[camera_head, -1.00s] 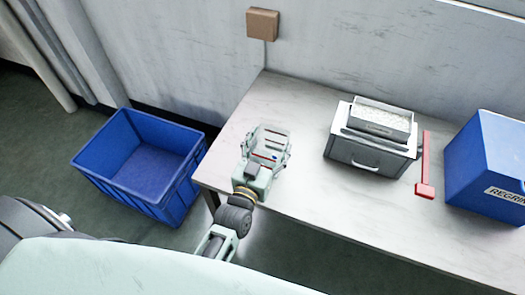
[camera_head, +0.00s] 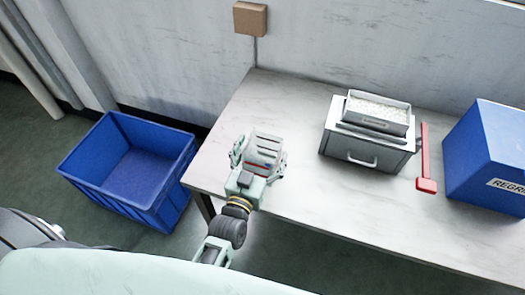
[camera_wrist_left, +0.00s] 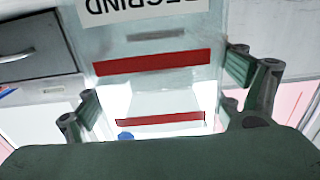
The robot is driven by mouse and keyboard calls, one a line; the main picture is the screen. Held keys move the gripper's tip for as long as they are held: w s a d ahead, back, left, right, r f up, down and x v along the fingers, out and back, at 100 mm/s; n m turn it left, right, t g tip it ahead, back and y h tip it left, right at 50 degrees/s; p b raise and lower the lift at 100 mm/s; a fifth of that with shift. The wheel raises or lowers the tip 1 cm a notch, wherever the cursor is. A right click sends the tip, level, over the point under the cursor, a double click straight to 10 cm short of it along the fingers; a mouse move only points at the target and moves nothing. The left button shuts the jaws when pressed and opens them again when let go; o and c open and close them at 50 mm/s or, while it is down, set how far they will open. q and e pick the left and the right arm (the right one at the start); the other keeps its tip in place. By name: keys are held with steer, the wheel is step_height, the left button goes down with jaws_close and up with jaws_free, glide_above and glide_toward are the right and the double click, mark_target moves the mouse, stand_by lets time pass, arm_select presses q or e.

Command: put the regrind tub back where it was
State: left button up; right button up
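A clear tub (camera_head: 263,148) with red stripes sits between the fingers of my left gripper (camera_head: 257,158), over the left end of the table. In the left wrist view, the tub (camera_wrist_left: 160,92) fills the space between the fingers of the left gripper (camera_wrist_left: 163,90). It has an upside-down label reading REGRIND at the top and two red bands. The finger pads are at its two sides and appear to hold it. Whether its base touches the table cannot be told. My right gripper is not in view.
The pale table (camera_head: 310,205) has clear room in front and left. On it are a grey box with a tray of white pellets (camera_head: 378,112), a red long-handled tool (camera_head: 425,160) and a blue REGRIND bin (camera_head: 485,150). An empty blue crate (camera_head: 78,172) stands on the floor left of the table.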

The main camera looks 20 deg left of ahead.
arm_select(q)
steer(key=shift+r, duration=0.15)
steer(key=s, duration=1.2)
steer(key=shift+a+b, duration=0.15)
steer(key=shift+b, duration=0.3)
stand_by(1.0)
